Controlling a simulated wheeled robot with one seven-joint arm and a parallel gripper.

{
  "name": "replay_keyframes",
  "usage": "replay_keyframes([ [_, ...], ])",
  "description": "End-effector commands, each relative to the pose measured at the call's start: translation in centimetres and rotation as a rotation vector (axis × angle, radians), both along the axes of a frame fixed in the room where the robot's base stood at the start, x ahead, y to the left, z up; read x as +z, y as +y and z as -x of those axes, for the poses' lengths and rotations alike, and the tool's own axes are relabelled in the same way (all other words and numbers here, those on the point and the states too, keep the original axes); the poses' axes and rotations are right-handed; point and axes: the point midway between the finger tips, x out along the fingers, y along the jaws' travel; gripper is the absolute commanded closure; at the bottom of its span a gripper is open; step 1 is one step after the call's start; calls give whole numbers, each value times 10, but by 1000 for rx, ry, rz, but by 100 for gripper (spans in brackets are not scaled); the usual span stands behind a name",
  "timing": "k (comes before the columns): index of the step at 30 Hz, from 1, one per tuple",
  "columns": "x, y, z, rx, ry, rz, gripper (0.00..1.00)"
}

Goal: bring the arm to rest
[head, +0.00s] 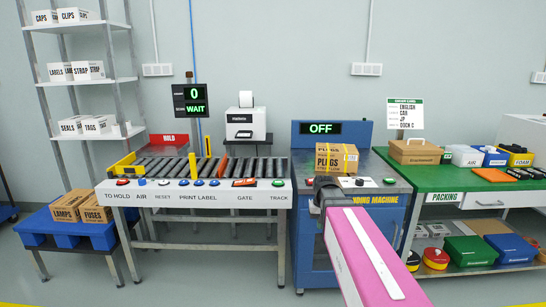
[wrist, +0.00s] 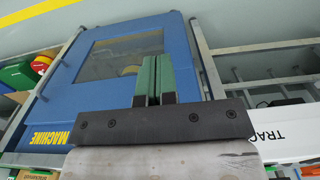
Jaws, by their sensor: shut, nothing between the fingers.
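My gripper shows in the wrist view (wrist: 155,80), with its two green-padded fingers together and nothing between them. Behind the fingers is the blue front of the banding machine (wrist: 105,45) with its window. In the head view my pink arm reaches forward from the bottom right, and its dark end (head: 326,188) is in front of the banding machine (head: 312,240). The fingers cannot be made out there. A PLUGS carton (head: 336,158) sits on top of the machine, just behind the arm's end. The machine's display reads OFF.
A roller conveyor (head: 205,170) with a button panel stands left of the machine; its sign reads 0 and WAIT. A blue pallet table (head: 65,232) holds LAMPS and FUSES cartons. A green packing bench (head: 470,180) with boxes stands at right. Floor in front is clear.

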Motion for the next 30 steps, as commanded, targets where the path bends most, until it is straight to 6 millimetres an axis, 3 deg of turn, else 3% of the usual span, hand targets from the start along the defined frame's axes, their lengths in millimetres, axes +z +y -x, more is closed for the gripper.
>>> replay_keyframes([
  [1, -17, 0, 19, 0, 4, 0, 100],
  [6, -62, 0, 61, 0, 3, 0, 100],
  [13, -104, 0, 106, 0, 0, 0, 100],
  [18, -116, 0, 120, 0, -3, 0, 100],
  [30, -117, 0, 121, 0, -4, 0, 100],
])
